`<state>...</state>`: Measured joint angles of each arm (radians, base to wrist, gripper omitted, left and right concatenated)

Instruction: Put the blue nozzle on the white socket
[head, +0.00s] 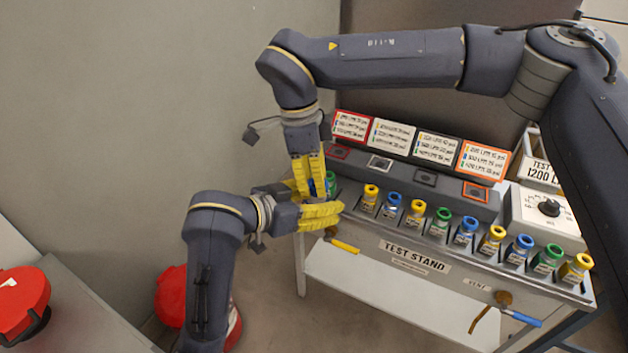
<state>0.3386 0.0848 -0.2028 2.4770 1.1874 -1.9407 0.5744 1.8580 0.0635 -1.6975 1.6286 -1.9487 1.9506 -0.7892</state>
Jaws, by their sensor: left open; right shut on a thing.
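My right gripper (316,190) points down at the left end of the test stand, its yellow fingers shut on a blue nozzle (311,187), mostly hidden by the fingers. My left gripper (338,214) is open and points right, just below the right gripper, at the stand's front left edge. I cannot tell whether the two grippers touch. The white socket (380,162), a white-framed square with a dark centre, is on the raised ledge below the white label panel (392,134), right of both grippers. Nothing sits on it.
Red (336,152), black (425,178) and orange (475,190) sockets share the ledge. Several yellow, green and blue nozzles stand in a front row, including a blue one (392,205). A green nozzle (331,182) is beside my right fingers. A dial box (545,215) stands at right.

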